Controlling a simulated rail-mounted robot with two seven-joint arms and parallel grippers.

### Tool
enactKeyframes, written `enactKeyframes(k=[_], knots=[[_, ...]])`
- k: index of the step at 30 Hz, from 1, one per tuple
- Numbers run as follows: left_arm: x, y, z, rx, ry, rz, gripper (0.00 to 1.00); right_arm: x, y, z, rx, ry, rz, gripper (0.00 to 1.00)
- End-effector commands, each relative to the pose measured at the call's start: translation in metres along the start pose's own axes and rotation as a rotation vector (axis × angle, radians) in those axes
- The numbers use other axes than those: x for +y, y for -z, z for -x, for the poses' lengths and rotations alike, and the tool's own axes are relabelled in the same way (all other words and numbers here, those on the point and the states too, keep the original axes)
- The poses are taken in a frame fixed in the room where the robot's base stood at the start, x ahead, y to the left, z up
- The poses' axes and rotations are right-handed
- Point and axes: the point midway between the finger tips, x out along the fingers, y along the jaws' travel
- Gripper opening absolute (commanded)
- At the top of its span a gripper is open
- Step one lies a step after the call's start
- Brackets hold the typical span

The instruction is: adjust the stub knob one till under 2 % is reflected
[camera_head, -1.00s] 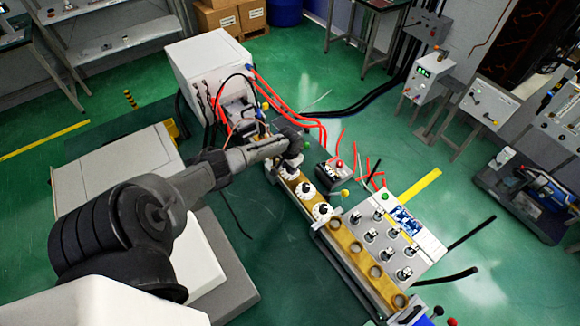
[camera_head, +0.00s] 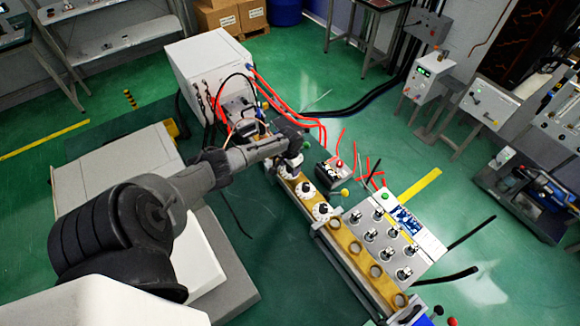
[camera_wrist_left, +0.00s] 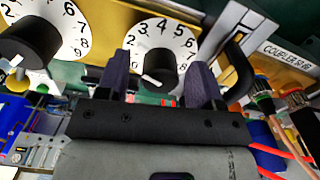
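Three white numbered dials with black knobs stand in a row on the brass waveguide: a far one (camera_head: 287,172), a middle one (camera_head: 305,190) and a near one (camera_head: 322,211). My left gripper (camera_head: 293,160) is at the far dial and partly covers it. In the left wrist view, the gripper (camera_wrist_left: 162,75) has its fingers apart, with a black knob (camera_wrist_left: 155,60) showing between them and its white pointer mark toward the lower left. Contact cannot be told. Another dial (camera_wrist_left: 50,30) is at left. My right gripper is not in view.
A meter panel (camera_head: 385,245) with a small blue screen (camera_head: 404,218) stands beside the waveguide; its reading is too small to read. A white generator cabinet (camera_head: 205,65) with red hoses is behind. A coupler label (camera_wrist_left: 288,55) shows at right in the wrist view.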

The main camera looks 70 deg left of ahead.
Motion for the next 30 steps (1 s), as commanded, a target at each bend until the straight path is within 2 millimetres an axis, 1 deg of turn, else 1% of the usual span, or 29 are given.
enactKeyframes(k=[7, 11, 14, 24, 30], knots=[[0.0, 0.0, 0.002, 0.0, 0.0, 0.0, 0.6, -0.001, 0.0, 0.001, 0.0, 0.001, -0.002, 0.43], [-0.001, 0.001, 0.013, 0.003, 0.0, 0.0, 0.6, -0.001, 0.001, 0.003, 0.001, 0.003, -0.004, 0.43], [-0.001, 0.0, 0.029, 0.003, 0.001, -0.002, 0.6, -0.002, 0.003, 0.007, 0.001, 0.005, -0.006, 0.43], [-0.001, 0.001, 0.094, 0.003, 0.002, -0.002, 0.6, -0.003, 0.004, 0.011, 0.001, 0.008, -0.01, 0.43], [-0.001, 0.0, 0.121, 0.002, 0.001, -0.001, 0.6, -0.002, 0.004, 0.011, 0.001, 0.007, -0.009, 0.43]])
